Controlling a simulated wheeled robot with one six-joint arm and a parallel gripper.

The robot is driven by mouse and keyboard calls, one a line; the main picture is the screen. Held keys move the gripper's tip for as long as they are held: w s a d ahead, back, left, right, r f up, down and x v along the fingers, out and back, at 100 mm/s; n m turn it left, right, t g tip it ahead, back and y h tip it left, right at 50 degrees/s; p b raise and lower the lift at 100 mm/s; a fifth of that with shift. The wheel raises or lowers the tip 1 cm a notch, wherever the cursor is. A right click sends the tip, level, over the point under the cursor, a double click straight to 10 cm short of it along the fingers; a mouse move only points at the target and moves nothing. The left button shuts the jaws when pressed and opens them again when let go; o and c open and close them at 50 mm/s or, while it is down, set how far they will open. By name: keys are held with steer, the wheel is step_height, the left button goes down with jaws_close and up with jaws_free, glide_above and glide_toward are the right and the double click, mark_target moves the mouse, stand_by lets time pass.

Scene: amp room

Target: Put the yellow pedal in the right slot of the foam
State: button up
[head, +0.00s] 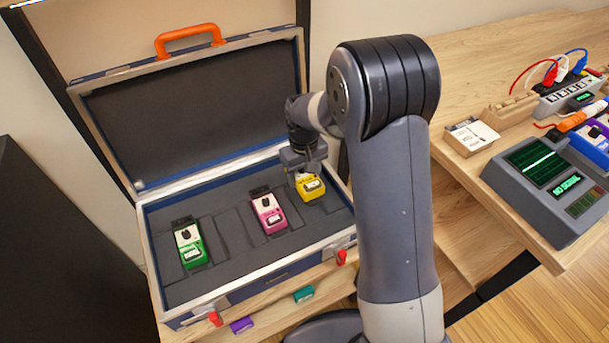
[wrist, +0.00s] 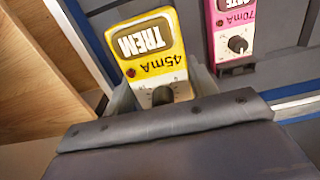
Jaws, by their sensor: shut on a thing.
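The yellow pedal (head: 311,188) is at the right end of the foam (head: 232,236) in the open case. In the wrist view the yellow pedal (wrist: 150,50) shows the labels TREM and 45mA. My gripper (head: 304,174) is shut on it from above, with a finger on each side in the wrist view (wrist: 165,90). I cannot tell whether the pedal's underside is seated in the right slot or held just above it, as the pedal and gripper cover that slot.
A pink pedal (head: 268,212) sits in the foam left of the yellow one, and a green pedal (head: 190,246) farther left. The case lid (head: 200,110) stands open behind. A wooden bench (head: 490,60) with devices is at right.

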steer(key=shift+f+b, duration=2.2)
steer(key=shift+f, duration=1)
steer(key=shift+s+d, duration=0.1)
steer(key=shift+s, duration=0.05)
steer(key=shift+f, duration=0.7)
steer(key=shift+s+f, duration=0.25)
steer(key=shift+f, duration=0.35)
stand_by(0.5)
steer(key=o, duration=0.9)
steer(key=shift+w+r+p, duration=0.15)
steer(key=shift+r+p, duration=0.5)
steer(key=shift+r, duration=0.25)
steer(key=shift+w+r+p, duration=0.1)
steer(key=shift+r+p, duration=1.9)
steer(key=shift+r, duration=0.8)
